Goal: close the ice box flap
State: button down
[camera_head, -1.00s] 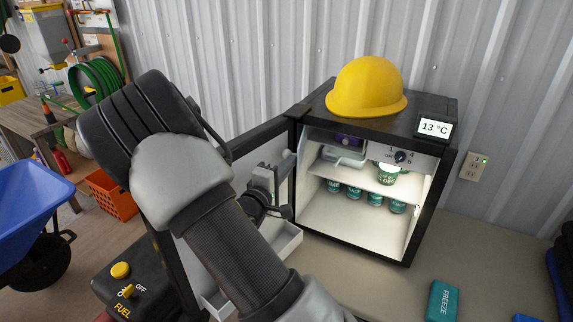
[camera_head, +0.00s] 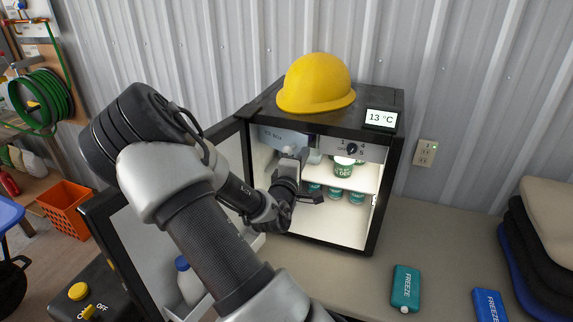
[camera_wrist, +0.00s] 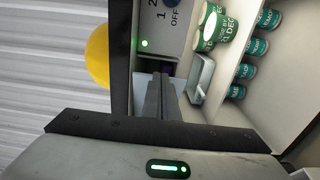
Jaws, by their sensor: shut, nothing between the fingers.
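The small black fridge (camera_head: 392,150) stands open on the counter. Inside at its upper left, the ice box flap (camera_head: 283,138) shows as a pale panel with faint lettering. It looks raised across the ice box front, but I cannot tell whether it is fully closed. My gripper (camera_head: 294,156) is shut and empty inside the fridge, at the flap's lower right. In the wrist view my gripper (camera_wrist: 164,84) points into the ice box area; contact with the flap is unclear.
The fridge door (camera_head: 100,225) hangs open at left, close to my arm. Green cans (camera_head: 335,192) stand on and below the shelf. A yellow helmet (camera_head: 316,82) sits on top. Freeze packs (camera_head: 405,288) lie on the counter at right.

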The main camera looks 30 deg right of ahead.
jog(key=w+d+b, duration=0.1)
jog(key=d, duration=0.5)
jog(key=shift+w+b, duration=0.35)
jog(key=shift+w, duration=0.05)
jog(key=p+v, duration=0.4)
jog(key=v, duration=1.3)
jog(key=shift+a, duration=0.15)
jog(key=shift+s, duration=0.1)
